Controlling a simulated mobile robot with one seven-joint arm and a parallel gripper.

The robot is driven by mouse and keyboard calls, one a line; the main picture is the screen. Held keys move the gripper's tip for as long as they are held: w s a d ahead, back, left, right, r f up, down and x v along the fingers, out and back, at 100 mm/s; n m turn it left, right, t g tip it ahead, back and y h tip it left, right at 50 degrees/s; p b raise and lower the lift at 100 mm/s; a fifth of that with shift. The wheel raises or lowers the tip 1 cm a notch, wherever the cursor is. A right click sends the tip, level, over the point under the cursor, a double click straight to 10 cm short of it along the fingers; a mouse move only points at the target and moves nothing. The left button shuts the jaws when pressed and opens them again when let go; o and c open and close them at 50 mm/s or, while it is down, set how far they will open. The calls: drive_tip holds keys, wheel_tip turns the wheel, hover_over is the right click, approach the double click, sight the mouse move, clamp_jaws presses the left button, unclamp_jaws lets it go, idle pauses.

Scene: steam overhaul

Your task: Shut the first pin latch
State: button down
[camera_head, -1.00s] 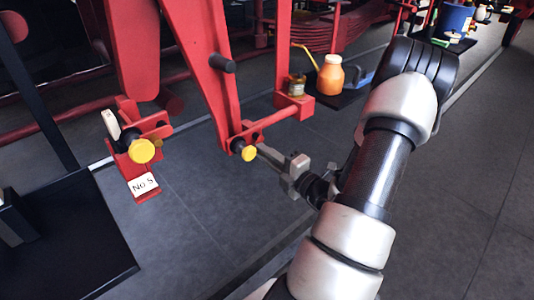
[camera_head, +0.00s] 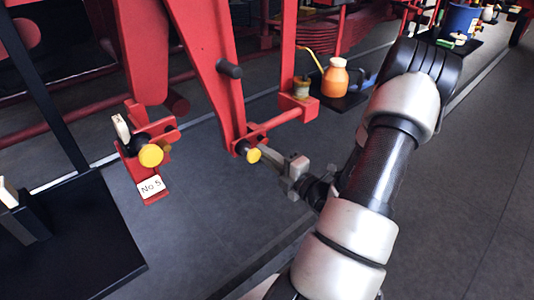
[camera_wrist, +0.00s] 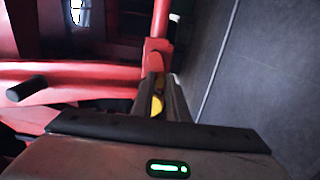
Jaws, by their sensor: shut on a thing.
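A red lever (camera_head: 213,75) slants down to a yellow-ended pin (camera_head: 253,155) at the middle of the head view. My gripper (camera_head: 266,156) reaches in from the right and is shut on this pin. The wrist view shows the yellow end (camera_wrist: 156,105) between my two fingers (camera_wrist: 160,92); the exact contact is partly hidden. To the left stands a red bracket (camera_head: 133,163) with another yellow knob (camera_head: 151,155), a cream-coloured tab (camera_head: 121,127) and a white "No 5" label (camera_head: 151,186). The lever end and this bracket stand apart. I cannot tell which part is the first latch.
A black table (camera_head: 85,245) fills the lower left. A red bar (camera_head: 290,115) runs right from the lever's lower end. The grey floor is clear between bracket and gripper.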

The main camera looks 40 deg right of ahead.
drive_tip(key=shift+w+a+r, duration=0.2)
drive_tip(key=shift+w+r, duration=0.1)
drive_tip(key=shift+r, duration=0.35)
drive_tip(key=shift+r+p, duration=0.45)
drive_tip(key=shift+p, duration=0.35)
drive_tip(key=shift+r+p, duration=0.25)
drive_tip(key=shift+p, duration=0.25)
drive_tip(key=c, duration=1.9)
unclamp_jaws()
drive_tip(key=shift+s, duration=0.1)
drive_tip(key=shift+o, duration=0.2)
drive_tip(key=shift+f, duration=0.1)
